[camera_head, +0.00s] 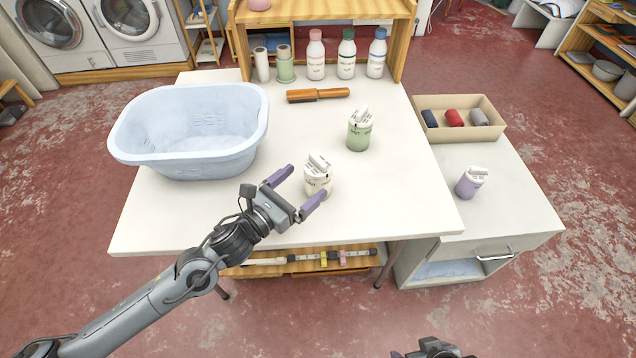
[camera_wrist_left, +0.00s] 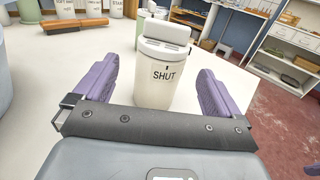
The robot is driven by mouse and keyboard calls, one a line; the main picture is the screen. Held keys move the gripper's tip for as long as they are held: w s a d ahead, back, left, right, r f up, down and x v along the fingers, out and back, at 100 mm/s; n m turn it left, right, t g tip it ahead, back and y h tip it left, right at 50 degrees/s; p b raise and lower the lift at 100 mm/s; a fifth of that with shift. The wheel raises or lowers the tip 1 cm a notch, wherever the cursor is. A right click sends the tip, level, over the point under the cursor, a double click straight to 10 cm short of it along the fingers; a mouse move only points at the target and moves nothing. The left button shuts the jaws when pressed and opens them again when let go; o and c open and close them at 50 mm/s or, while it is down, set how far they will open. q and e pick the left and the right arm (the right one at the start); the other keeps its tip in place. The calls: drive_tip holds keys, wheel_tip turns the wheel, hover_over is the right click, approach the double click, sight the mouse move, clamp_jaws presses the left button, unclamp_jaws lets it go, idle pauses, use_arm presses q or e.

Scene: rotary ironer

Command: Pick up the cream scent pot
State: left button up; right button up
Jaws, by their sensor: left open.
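The cream scent pot (camera_head: 318,178) stands upright on the white table (camera_head: 300,225), near its front edge. It has a white lid. In the left wrist view the cream scent pot (camera_wrist_left: 165,85) stands ahead, with "SHUT" printed on its side. My left gripper (camera_head: 297,189) is open, its purple fingers pointing toward the pot, one to each side in the left wrist view (camera_wrist_left: 158,85). I cannot tell whether either finger touches it. Part of my right arm shows at the bottom edge of the head view; its fingertips cannot be made out.
A green scent pot (camera_head: 360,132) stands behind and right of the cream one. A lilac scent pot (camera_head: 470,182) is on the side cabinet. A blue tub (camera_head: 190,165) fills the table's left.

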use_arm(q)
drive_tip(key=shift+b+x, duration=0.45)
drive_tip(key=shift+x, duration=3.5)
drive_tip(key=shift+r, duration=0.1)
drive_tip(key=c, duration=1.2)
